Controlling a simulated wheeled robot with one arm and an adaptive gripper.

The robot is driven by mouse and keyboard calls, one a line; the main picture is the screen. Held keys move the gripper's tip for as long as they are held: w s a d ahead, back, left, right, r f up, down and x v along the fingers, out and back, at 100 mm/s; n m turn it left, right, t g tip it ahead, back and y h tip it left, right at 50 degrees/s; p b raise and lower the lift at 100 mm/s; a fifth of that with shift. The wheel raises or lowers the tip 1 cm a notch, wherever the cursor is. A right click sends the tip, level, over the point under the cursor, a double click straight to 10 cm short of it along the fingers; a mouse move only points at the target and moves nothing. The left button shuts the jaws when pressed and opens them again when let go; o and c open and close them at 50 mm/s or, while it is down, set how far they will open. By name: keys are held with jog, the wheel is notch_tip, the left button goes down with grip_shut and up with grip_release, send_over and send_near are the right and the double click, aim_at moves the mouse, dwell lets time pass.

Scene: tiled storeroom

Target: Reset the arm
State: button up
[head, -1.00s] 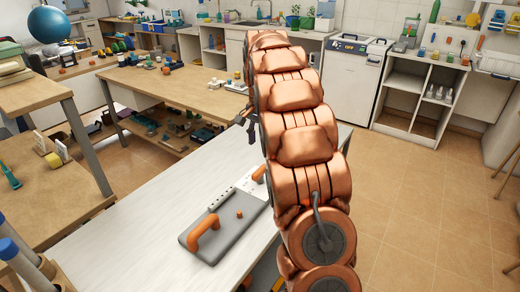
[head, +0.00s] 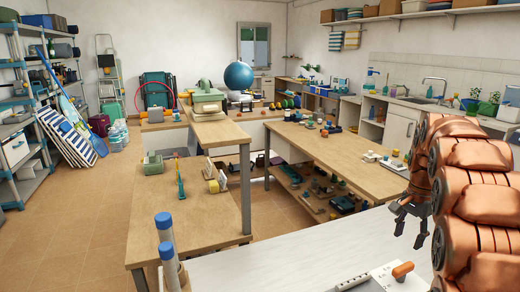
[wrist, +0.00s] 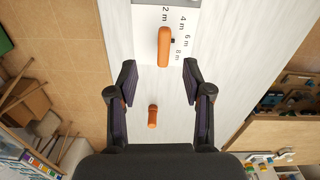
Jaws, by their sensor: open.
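My gripper (head: 408,216) is at the right of the head view, at the end of my copper-coloured arm. In the wrist view my gripper (wrist: 156,84) has its two dark fingers well apart, open and empty. It hangs above a white table (head: 250,262). An orange handle (wrist: 164,46) on a white marked plate lies ahead between the fingertips. A smaller orange piece (wrist: 152,116) lies nearer, between the finger bases. In the head view part of the white plate (head: 388,279) and its orange handle (head: 402,270) show at the bottom edge; the rest is cut off.
A wooden workbench (head: 340,158) with a loaded lower shelf stands beyond the white table. Another wooden table (head: 190,205) is at the left, with blue-capped tubes (head: 166,238) at its front. Open tiled floor (head: 80,220) lies at far left, beside shelving (head: 20,130).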

jog(key=s+a+r+n+g+p, duration=0.15)
jog(key=s+a+n, duration=0.35)
jog(key=s+a, duration=0.6)
jog(key=s+a+r+n+p, duration=0.2)
jog(key=s+a+n+p, duration=0.15)
jog(key=s+a, duration=0.75)
jog(key=s+a+f+n, duration=0.1)
jog(key=s+f+n, duration=0.2)
jog(key=s, duration=1)
jog(key=shift+a+n+p, duration=0.2)
jog(key=shift+n+p, duration=0.1)
jog(key=shift+n, duration=0.35)
